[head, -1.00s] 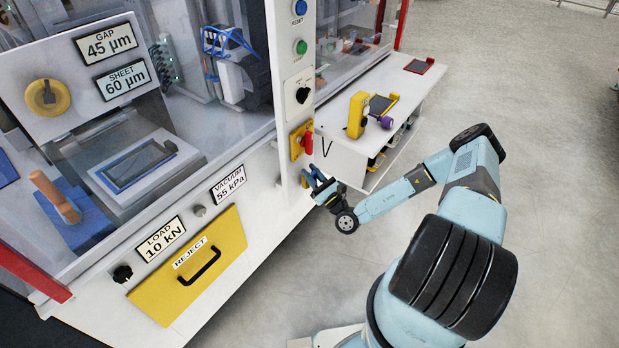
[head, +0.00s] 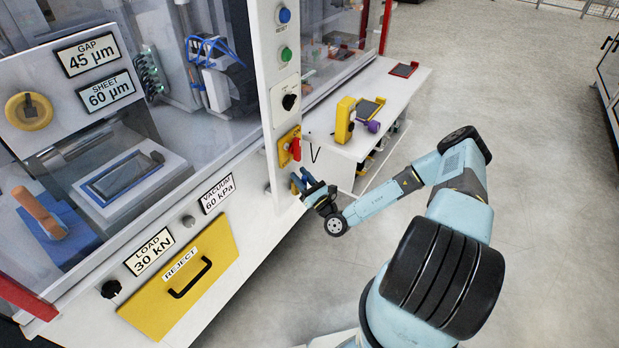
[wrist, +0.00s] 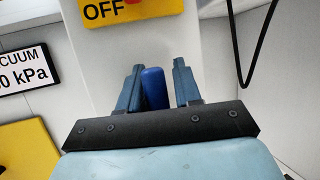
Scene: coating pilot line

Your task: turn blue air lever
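The blue air lever (wrist: 154,88) shows in the wrist view as an upright, rounded blue bar between my fingers. My gripper (wrist: 157,84) is open around it. The left finger is close to or touching the lever; a gap shows between the lever and the right finger. In the head view my gripper (head: 304,181) is at the white post, below the red switch. There the lever is too small and too close to the fingers to tell apart clearly.
A red switch on a yellow plate (head: 283,143) sits just above my gripper. A yellow reject drawer (head: 160,306) with a black handle is at lower left. A white side bench (head: 399,83) stands behind my gripper. The floor to the right is clear.

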